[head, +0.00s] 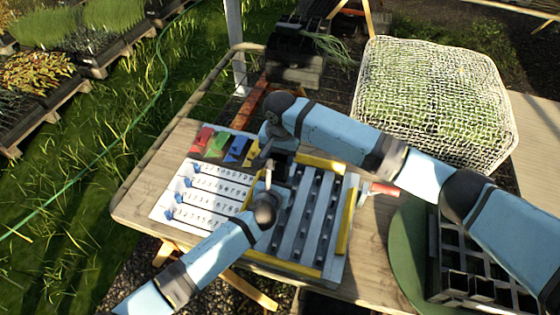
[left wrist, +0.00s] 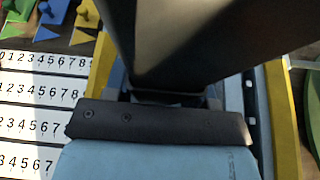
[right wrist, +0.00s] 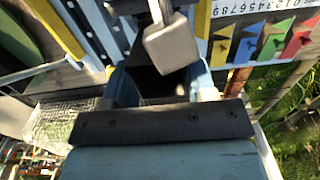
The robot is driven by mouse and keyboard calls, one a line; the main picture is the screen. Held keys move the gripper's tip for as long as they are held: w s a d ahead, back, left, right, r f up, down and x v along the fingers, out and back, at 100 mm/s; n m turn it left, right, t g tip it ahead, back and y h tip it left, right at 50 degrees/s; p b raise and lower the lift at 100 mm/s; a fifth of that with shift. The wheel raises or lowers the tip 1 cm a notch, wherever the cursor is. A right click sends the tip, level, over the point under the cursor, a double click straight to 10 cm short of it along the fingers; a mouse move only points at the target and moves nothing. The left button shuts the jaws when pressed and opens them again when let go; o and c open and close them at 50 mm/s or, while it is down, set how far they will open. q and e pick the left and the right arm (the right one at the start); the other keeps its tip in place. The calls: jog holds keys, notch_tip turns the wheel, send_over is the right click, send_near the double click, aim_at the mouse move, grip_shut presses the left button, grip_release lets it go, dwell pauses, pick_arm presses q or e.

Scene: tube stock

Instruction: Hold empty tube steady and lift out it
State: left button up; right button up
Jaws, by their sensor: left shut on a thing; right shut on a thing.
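A dark square tube (head: 282,168) is in the middle of the head view, over the slotted rack (head: 313,266) with yellow edges. My right gripper (head: 277,157) is shut on its upper part, and my left gripper (head: 268,190) is shut on it lower down and nearer. In the left wrist view the dark tube (left wrist: 190,35) fills the top middle and hides the fingertips. In the right wrist view the tube (right wrist: 165,85) shows as a dark shape behind a grey block. The tube's lower end is hidden, so I cannot tell if it is still in the rack.
A white number board (head: 205,191) with blue markers lies left of the rack, beside red, green and blue pieces (head: 215,145). A wire-mesh basket of greens (head: 430,95) stands at the back right. A black cell tray (head: 480,270) sits on a green disc (head: 405,235) at right.

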notch_tip(320, 180, up, 8)
jog(key=shift+r, duration=0.2)
pick_arm(q)
jog(key=o, duration=1)
jog(key=shift+c, duration=0.2)
